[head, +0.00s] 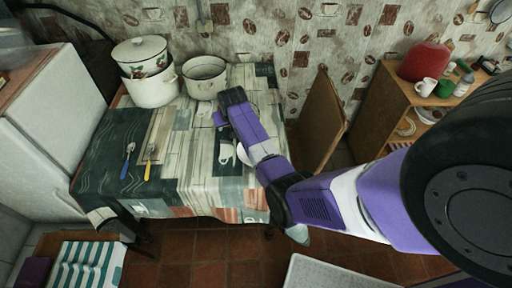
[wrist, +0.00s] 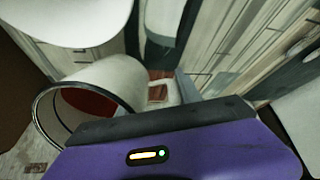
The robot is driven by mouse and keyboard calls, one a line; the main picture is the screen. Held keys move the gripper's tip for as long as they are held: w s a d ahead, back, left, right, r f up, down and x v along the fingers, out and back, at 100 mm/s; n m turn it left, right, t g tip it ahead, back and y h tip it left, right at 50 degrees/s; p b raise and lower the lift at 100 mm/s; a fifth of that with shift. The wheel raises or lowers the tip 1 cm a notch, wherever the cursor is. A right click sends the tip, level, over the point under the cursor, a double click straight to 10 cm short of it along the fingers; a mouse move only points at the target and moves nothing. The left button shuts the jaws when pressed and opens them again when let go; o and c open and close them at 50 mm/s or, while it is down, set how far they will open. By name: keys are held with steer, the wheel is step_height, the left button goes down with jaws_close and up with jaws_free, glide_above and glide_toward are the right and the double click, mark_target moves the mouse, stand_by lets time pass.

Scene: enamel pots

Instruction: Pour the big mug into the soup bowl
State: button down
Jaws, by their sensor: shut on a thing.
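My gripper (wrist: 165,120) is shut on a white enamel mug (wrist: 112,82) with a dark rim, which I take for the big mug. In the wrist view the mug lies tilted on its side, its mouth toward the lower left, with dark red showing inside. In the head view my gripper (head: 232,100) is over the right part of the table; my arm hides the held mug there. A white rounded dish (head: 243,153) shows partly behind my arm, possibly the soup bowl. A large white rounded vessel (wrist: 65,18) is above the mug in the wrist view; I cannot tell which.
A small white mug (head: 226,153) stands left of my arm. A lidded pot (head: 150,88) and an open pot (head: 205,79) stand at the back. Blue-handled (head: 127,160) and yellow-handled (head: 150,161) cutlery lies at left.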

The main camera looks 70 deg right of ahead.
steer(key=shift+s+a+r+t+h, duration=0.15)
steer(key=shift+r+t+h, duration=0.15)
steer(key=shift+r, duration=0.2)
steer(key=shift+s+a+r+t+h, duration=0.1)
steer(key=shift+a+r+t+h, duration=0.15)
steer(key=shift+r, duration=0.2)
stand_by(0.3)
steer(key=shift+s+f+t+h+b, duration=0.1)
steer(key=shift+f+t+h+b, duration=0.6)
steer(key=shift+b, duration=1.3)
steer(key=shift+r+t+h+b, duration=0.55)
steer(key=shift+r+h+b, duration=0.15)
steer(key=shift+b, duration=0.75)
steer(key=shift+a+f+t+h+b, duration=0.1)
steer(key=shift+t+h+b, duration=0.55)
steer(key=shift+b, duration=2.05)
stand_by(0.6)
